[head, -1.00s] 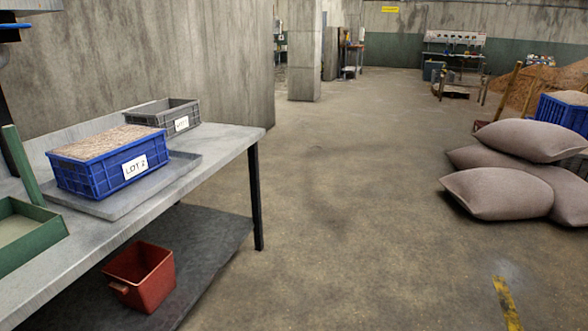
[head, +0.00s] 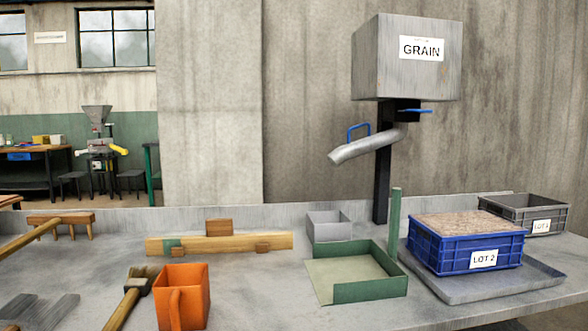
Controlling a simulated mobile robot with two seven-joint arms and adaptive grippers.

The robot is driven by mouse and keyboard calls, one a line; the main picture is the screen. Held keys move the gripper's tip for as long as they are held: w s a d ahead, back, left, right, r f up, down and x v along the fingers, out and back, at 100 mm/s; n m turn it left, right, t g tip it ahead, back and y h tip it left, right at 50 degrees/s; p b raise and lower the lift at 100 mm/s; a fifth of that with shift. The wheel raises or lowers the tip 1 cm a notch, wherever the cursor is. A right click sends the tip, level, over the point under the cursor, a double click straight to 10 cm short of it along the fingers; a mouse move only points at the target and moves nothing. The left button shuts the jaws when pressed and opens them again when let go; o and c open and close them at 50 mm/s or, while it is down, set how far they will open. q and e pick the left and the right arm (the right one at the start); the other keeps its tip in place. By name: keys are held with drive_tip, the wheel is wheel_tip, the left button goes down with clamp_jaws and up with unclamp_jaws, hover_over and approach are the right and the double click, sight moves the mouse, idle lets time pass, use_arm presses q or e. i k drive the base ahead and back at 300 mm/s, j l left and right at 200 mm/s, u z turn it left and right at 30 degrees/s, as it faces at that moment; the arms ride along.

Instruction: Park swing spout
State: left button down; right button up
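The swing spout (head: 365,147) is a grey metal tube below the grey GRAIN hopper (head: 407,62), joined near a black post (head: 382,180). It slopes down to the left, with its open mouth in the air above the bench and to the left of the post. A blue handle (head: 358,129) stands up on the spout. A second blue bar (head: 412,111) sticks out to the right just under the hopper. Neither of my grippers is in view.
On the bench (head: 240,300) stand a green-walled tray (head: 370,291), a small grey box (head: 328,227), a blue LOT 2 crate (head: 466,252) full of grain on a grey tray (head: 480,292), a grey crate (head: 523,213), an orange jug (head: 182,297), a brush (head: 133,290) and a wooden beam (head: 220,243).

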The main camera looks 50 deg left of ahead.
sight(342, 153)
drive_tip(key=i+l+u, duration=0.15)
drive_tip(key=u, duration=0.25)
drive_tip(key=i+l+u, duration=0.15)
drive_tip(key=u, duration=0.2)
drive_tip(key=l+u, duration=0.4)
drive_tip(key=i+l+u, duration=0.1)
drive_tip(key=l, duration=0.25)
drive_tip(key=i+l+u, duration=0.15)
drive_tip(key=l, duration=0.2)
drive_tip(key=l+u, duration=0.1)
drive_tip(key=l, duration=0.25)
